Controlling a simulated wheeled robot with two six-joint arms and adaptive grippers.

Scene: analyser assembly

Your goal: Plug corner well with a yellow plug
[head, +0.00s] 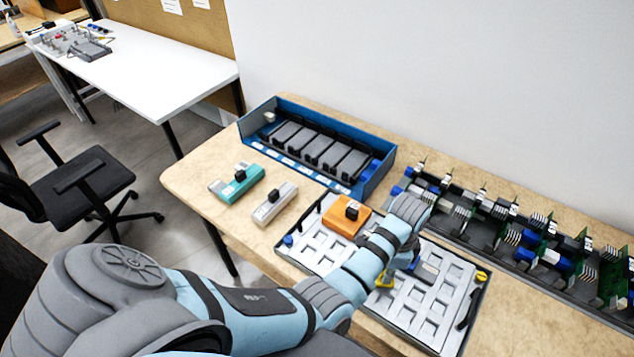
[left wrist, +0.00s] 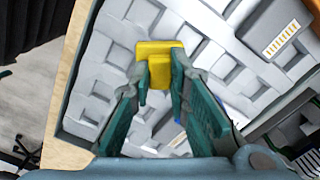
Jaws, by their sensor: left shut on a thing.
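My left gripper (head: 392,268) is over the white tray of square wells (head: 312,245), shut on a yellow plug (head: 384,281). In the left wrist view the plug (left wrist: 160,50) sits between the green fingertips (left wrist: 160,82), with wells around it. I cannot tell whether it touches the tray. A second yellow plug (head: 481,276) is at the tray's right corner. A blue plug (head: 288,240) is at its left corner. My left arm hides part of the tray's middle. My right gripper is not in view.
An orange module (head: 346,216) stands at the tray's back edge. Teal (head: 238,184) and light grey (head: 275,203) modules lie to the left. A blue bin (head: 372,182) of dark modules is behind. A rack of circuit boards (head: 470,226) lines the right.

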